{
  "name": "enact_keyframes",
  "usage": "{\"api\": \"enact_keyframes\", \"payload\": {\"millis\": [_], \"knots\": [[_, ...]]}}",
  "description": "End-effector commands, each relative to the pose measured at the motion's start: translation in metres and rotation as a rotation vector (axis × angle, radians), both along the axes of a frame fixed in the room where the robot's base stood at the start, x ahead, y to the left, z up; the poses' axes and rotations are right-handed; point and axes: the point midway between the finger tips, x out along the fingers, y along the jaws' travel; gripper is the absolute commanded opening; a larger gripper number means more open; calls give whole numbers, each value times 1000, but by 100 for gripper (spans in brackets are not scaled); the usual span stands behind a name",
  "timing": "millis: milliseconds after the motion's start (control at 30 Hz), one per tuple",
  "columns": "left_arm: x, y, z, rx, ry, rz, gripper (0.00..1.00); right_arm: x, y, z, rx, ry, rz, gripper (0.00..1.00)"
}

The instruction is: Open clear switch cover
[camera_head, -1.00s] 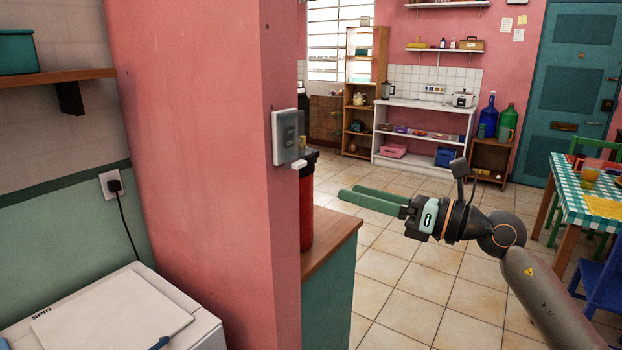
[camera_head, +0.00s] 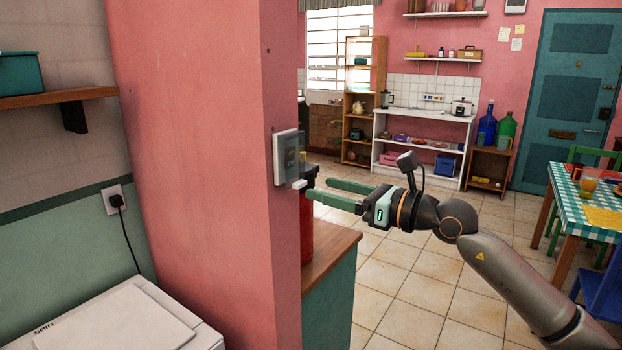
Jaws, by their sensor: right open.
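The light switch with its clear cover (camera_head: 287,156) is on the right-hand face of the pink pillar. The cover is see-through and greyish, and it appears closed over the switch. A small white tab (camera_head: 299,185) sticks out at its lower edge. My right gripper (camera_head: 317,188) is open and empty, with two green fingers pointing left. Its nearer fingertip is just right of the white tab; I cannot tell whether they touch. The left gripper is not in view.
A red cylinder (camera_head: 306,232) stands on the wooden counter (camera_head: 332,250) below the switch, under my fingers. The pink pillar (camera_head: 200,150) fills the middle left. A white washing machine (camera_head: 120,325) is at lower left. The tiled floor (camera_head: 420,290) behind my arm is open.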

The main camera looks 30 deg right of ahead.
Motion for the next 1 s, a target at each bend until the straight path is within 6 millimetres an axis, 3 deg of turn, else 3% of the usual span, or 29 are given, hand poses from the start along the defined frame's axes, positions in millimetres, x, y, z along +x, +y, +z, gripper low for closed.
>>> {"api": "enact_keyframes", "payload": {"millis": [400,833,1000], "knots": [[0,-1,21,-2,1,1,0,35,15,2,4,-1,0,70],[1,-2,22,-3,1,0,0,40,17,0,0,0,1,70],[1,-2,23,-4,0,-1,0,40,17,0,1,0,1,51]]}}
